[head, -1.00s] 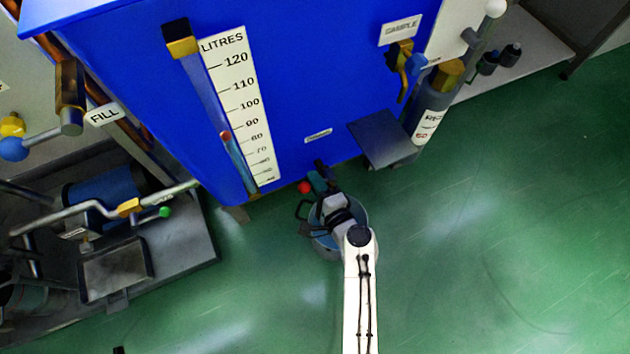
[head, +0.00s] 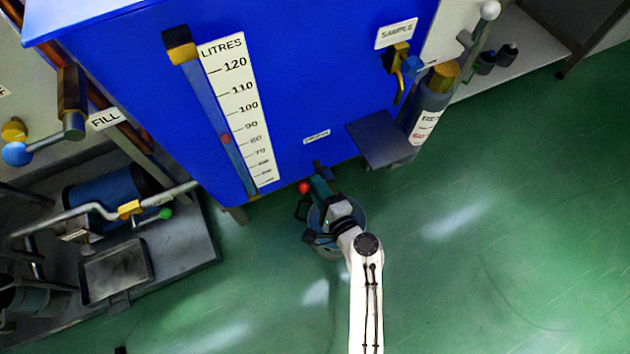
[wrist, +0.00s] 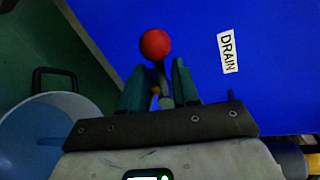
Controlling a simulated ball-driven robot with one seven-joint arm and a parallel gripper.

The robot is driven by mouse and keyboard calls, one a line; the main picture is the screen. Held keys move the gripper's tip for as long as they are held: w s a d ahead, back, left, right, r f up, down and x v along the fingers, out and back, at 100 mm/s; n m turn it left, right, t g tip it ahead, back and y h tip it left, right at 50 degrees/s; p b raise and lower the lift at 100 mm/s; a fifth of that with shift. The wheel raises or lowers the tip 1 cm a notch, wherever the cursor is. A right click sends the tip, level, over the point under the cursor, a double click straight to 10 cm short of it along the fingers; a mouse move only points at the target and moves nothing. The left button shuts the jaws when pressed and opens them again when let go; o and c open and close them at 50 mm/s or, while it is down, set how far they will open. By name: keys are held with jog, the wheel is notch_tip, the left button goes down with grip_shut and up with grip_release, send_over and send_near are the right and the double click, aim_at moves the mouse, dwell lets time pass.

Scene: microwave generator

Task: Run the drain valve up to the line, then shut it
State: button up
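The drain valve's red ball knob (head: 304,187) sits at the tank's lower front edge. In the wrist view the knob (wrist: 155,44) stands just beyond my fingertips, with its dark stem running down between them. My gripper (wrist: 158,72) has its two teal fingers apart, with gaps visible beside the stem; it also shows in the head view (head: 320,185). The DRAIN label (wrist: 227,53) is right of the knob. The sight gauge tube (head: 215,110) has a red mark (head: 225,138) between about 80 and 90 on the LITRES scale (head: 240,105). The liquid level is hard to tell.
A round bucket (wrist: 50,112) stands on the floor under my gripper. A blue shelf (head: 380,140) juts from the tank on the right, below the SAMPLE valve (head: 400,65). A grey bench (head: 185,245) is at left. The green floor at right is clear.

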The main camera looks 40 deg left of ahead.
jog(key=p+v, duration=0.2)
jog(key=v, duration=0.6)
jog(key=shift+d, duration=0.3)
jog(key=shift+s, duration=0.1)
